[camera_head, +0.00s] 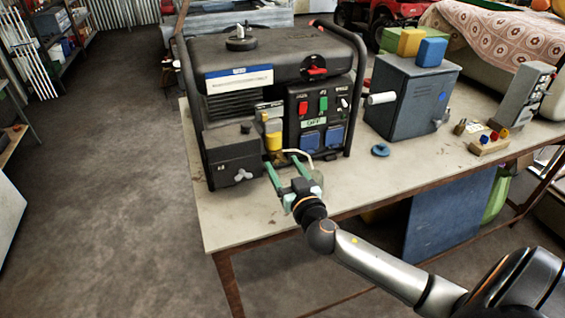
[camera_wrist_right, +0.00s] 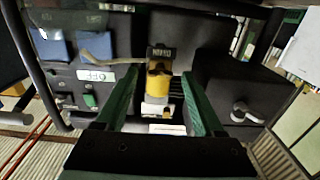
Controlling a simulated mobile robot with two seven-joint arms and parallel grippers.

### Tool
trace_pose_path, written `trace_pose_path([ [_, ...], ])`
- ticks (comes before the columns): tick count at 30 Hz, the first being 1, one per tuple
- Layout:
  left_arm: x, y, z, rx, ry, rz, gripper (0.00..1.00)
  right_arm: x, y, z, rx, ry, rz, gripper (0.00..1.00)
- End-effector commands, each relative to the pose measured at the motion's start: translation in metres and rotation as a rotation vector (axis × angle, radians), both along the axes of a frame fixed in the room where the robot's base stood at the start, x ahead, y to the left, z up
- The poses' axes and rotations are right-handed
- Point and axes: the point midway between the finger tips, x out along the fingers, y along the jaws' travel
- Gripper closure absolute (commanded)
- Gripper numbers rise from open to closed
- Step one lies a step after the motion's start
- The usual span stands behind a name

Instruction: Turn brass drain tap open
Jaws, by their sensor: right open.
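A yellow, brass-coloured fitting (camera_head: 273,140) sits low on the front of the black generator (camera_head: 270,65), under a small grey part. It also shows in the right wrist view (camera_wrist_right: 159,88), upside down and between the fingers. I cannot clearly make out a separate tap handle on it. My right gripper (camera_head: 284,169) is open and empty in front of the fitting, its green fingers pointing at it. In the wrist view the right gripper (camera_wrist_right: 160,80) has one finger on each side of the fitting, with gaps; touching is not visible. My left gripper is not in view.
A black box with a silver handle (camera_head: 243,176) is left of the fitting. A pale hose (camera_head: 300,154) runs close to the right gripper. The generator's switch panel (camera_head: 320,105) is to the right. The worktop (camera_head: 345,180) is clear in front; a grey box (camera_head: 412,95) stands right.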

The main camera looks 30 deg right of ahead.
Motion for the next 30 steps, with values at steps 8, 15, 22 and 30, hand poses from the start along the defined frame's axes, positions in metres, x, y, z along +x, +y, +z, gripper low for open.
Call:
trace_pose_path([
  [8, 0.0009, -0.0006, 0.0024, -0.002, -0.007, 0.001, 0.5, 0.0102, -0.0025, -0.0001, 0.001, 0.001, 0.0, 0.3],
  [15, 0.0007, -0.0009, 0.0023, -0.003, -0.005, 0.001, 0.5, 0.01, -0.0023, -0.0002, 0.001, 0.001, 0.0, 0.36],
  [22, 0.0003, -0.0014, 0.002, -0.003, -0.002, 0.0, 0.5, 0.0098, -0.0023, -0.0001, 0.0, 0.0, 0.001, 0.61],
  [30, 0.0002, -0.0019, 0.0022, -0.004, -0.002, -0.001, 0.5, 0.0098, -0.0024, -0.0001, 0.0, 0.0, 0.0, 0.92],
])
